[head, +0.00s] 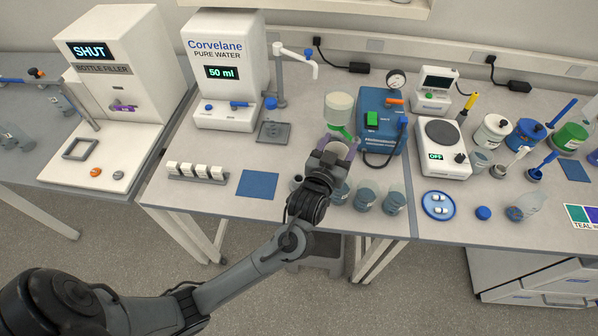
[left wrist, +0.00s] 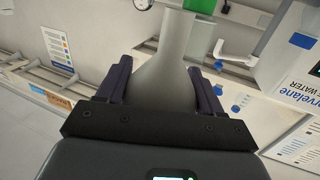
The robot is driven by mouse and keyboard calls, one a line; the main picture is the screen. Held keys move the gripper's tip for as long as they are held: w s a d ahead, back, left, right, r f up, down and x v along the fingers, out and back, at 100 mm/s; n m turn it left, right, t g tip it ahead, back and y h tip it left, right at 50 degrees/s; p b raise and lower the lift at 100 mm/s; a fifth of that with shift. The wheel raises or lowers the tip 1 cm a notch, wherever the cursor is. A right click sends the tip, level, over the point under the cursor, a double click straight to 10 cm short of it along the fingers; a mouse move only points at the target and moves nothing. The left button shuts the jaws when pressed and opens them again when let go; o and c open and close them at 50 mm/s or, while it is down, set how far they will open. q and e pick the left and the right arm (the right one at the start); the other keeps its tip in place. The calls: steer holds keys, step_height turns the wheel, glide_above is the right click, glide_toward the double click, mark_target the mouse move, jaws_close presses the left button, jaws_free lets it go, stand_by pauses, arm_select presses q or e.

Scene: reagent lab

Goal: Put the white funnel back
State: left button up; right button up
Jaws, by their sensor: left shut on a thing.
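My left gripper (head: 338,145) is shut on the white funnel, over the far side of the bench's front row of beakers. In the left wrist view the funnel (left wrist: 168,72) sits between the two purple fingers, its wide part toward the palm and its narrow stem pointing away. In the head view my gripper mostly hides it. Just beyond the gripper is a pale cream vessel (head: 339,107) with a green part (head: 341,131) below it; whether the funnel touches this is unclear. My right gripper is not in view.
Several beakers (head: 367,197) stand close to my gripper at the front edge. A blue pump unit (head: 378,112) stands right of it. The water dispenser (head: 223,75) and its drip tray (head: 273,133) stand left. A blue mat (head: 258,184) lies bare.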

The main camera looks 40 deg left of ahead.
arm_select(q)
steer(key=s+a+f, duration=0.1)
steer(key=a+f, duration=0.1)
steer(key=a, duration=0.1)
steer(key=s+a+f, duration=0.1)
steer(key=s+a, duration=0.1)
steer(key=s+a+f, duration=0.1)
steer(key=a+f, duration=0.1)
steer(key=a, duration=0.1)
steer(key=shift+s+a+f, duration=0.15)
steer(key=shift+a+f, duration=0.2)
steer(key=shift+f+b, duration=0.3)
steer(key=shift+f, duration=1.7)
steer(key=shift+f, duration=0.1)
